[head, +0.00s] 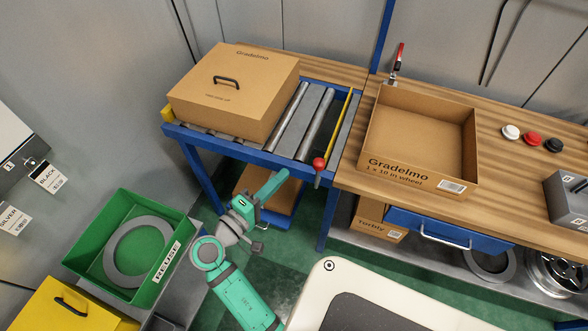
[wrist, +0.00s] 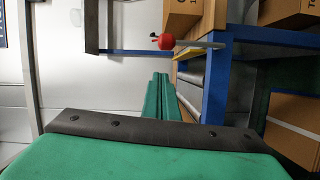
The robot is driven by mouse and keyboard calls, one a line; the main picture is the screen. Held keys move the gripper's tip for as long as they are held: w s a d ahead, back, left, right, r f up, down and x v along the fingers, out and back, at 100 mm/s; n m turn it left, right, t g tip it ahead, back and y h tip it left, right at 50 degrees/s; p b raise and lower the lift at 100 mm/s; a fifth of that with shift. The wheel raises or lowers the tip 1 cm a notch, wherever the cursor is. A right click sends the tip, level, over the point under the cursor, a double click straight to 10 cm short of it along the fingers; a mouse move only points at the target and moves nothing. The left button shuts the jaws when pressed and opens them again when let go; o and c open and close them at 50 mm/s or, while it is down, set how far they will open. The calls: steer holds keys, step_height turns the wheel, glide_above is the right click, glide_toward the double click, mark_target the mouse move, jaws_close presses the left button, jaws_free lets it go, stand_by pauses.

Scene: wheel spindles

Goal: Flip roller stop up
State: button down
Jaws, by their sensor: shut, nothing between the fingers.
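The roller stop is a yellow bar (head: 343,122) across the right end of the roller conveyor, beside the wooden bench. A red ball (head: 319,163) marks its lever at the near end, on a short grey rod. My gripper (head: 283,174) is left of the ball and in front of the conveyor's blue frame, apart from the ball. Its green fingers (wrist: 160,80) are shut together and empty. Whether the bar is raised is hard to tell.
A closed Gradelmo box (head: 235,90) sits on the left rollers; bare rollers (head: 300,120) lie between it and the stop. An open Gradelmo box (head: 420,135) stands on the bench right of the stop. A blue conveyor leg (head: 327,215) stands below the lever.

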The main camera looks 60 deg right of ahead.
steer(key=s+v, duration=0.1)
steer(key=v, duration=0.5)
steer(key=shift+w+a, duration=0.15)
steer(key=shift+w, duration=0.05)
steer(key=shift+w, duration=0.15)
steer(key=shift+f, duration=0.1)
